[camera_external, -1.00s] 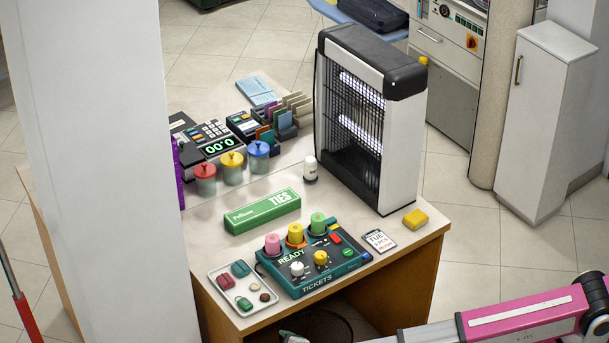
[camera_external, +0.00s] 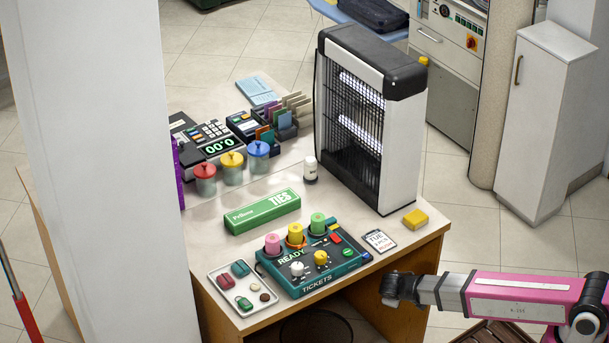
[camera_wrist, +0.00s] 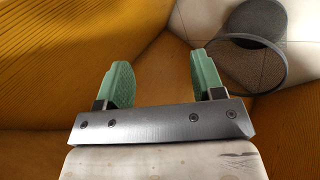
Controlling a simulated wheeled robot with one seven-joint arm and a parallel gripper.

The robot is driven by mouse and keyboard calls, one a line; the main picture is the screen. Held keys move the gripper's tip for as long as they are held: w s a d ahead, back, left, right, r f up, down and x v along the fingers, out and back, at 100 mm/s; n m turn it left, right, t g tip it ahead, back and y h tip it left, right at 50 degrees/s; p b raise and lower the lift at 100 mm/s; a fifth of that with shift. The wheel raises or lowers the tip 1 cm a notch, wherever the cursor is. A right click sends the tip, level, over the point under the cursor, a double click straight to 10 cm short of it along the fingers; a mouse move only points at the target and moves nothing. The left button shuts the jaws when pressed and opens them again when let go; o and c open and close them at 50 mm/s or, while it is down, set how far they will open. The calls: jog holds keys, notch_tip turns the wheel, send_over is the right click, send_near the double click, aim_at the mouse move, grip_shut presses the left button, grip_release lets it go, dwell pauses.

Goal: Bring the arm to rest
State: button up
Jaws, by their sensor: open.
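My gripper (camera_wrist: 163,80) shows in the wrist view with two green fingers spread wide apart and nothing between them. In the external view my pink and grey arm reaches in from the right edge, and its dark wrist end is in front of the counter's (camera_external: 418,250) right front corner, lower than the top. My fingers cannot be made out in that view. The wrist view shows wooden panels (camera_wrist: 60,60) beyond and around the fingers.
A dark round bin or ring (camera_wrist: 250,62) stands on the floor, right of the fingers. Brown slats (camera_external: 495,333) lie below my arm.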

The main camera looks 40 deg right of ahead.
jog(key=s+d+m+g+y, duration=0.2)
jog(key=s+d+m, duration=0.1)
jog(key=d, duration=0.6)
jog(key=s+d+r+m+g+y, duration=0.1)
jog(key=s+d+m+g+y, duration=0.1)
jog(key=s+d, duration=0.3)
jog(key=d+m+y, duration=0.1)
jog(key=d, duration=0.2)
jog(key=shift+d+y, duration=0.3)
jog(key=shift+d, duration=0.1)
